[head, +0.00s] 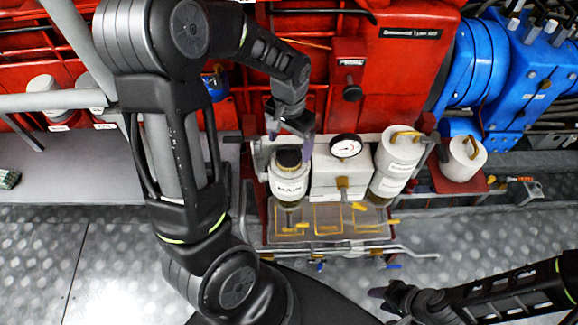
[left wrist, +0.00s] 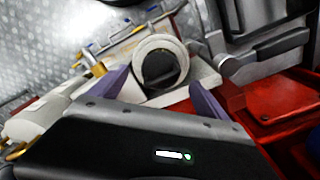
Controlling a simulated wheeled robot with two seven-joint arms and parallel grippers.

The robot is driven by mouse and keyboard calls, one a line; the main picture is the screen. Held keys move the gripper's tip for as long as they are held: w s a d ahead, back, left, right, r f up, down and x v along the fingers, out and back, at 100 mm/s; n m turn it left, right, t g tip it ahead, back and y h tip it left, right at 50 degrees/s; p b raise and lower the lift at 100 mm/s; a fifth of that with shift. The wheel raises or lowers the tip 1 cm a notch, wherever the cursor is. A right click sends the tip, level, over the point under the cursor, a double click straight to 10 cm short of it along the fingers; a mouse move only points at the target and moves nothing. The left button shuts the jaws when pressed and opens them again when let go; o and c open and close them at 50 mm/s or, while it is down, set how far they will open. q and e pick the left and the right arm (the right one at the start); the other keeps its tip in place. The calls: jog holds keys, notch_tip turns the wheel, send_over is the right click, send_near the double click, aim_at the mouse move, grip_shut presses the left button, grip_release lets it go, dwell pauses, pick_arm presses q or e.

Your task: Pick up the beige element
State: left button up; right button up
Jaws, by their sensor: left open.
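A beige cylindrical element (head: 289,187) with dark lettering and a black top stands upright at the left end of the gauge unit in the head view. In the left wrist view the beige element (left wrist: 142,55) shows from above as a pale ring around a black centre. My left gripper (head: 289,150) is above it, pointing down. In the left wrist view its purple fingers (left wrist: 162,90) are spread, one at each side of the element, and contact cannot be made out. My right gripper (head: 385,294) is low at the right, far from the element, its finger gap unclear.
A pressure gauge (head: 345,146) on a pale block stands close right of the element, with another beige canister (head: 394,168) beyond it. A white pot (head: 464,160) stands further right. Red machinery (head: 400,80) rises behind. A tray (head: 330,238) with yellow handles lies below.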

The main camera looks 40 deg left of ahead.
aim_at(289, 155)
pick_arm(q)
notch_tip(289, 155, down, 5)
jog(key=shift+a+r, duration=0.1)
jog(key=shift+r, duration=0.05)
jog(key=shift+c, duration=0.4)
grip_shut()
dwell(1.0)
